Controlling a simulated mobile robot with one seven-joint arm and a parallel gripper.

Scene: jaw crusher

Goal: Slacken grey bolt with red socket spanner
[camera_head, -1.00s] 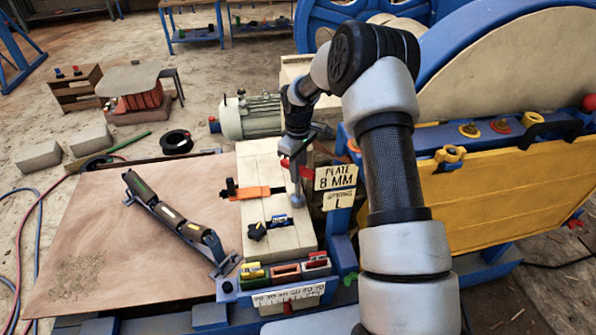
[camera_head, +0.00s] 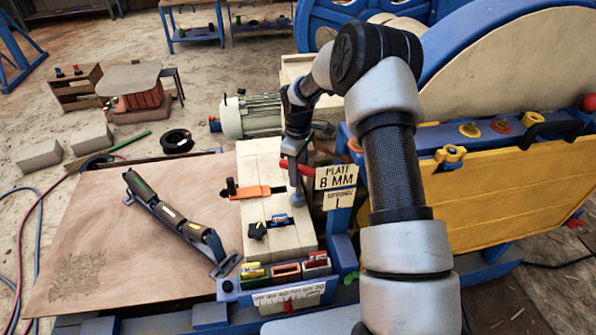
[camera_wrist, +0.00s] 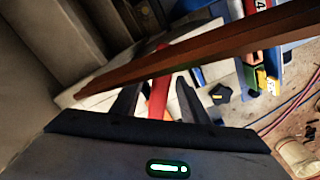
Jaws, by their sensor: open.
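The red socket spanner (camera_head: 304,170) stands at the right edge of the pale block, its red handle lying crosswise and a grey shaft running down from it. It also shows in the wrist view (camera_wrist: 158,97) as a red bar between my fingers. My gripper (camera_wrist: 157,92) is open, with one dark finger on each side of the red bar; contact cannot be told. In the head view my gripper (camera_head: 298,150) is just above the handle. A grey rounded end (camera_head: 297,200) is at the shaft's foot; whether it is socket or grey bolt is unclear.
An orange clamp (camera_head: 252,192) and a dark knob (camera_head: 257,231) sit on the pale block (camera_head: 285,240). The "PLATE 8 MM" sign (camera_head: 336,177) stands close to the right. A brown bar (camera_wrist: 200,55) crosses the wrist view. Coloured blocks (camera_head: 285,269) line the front.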

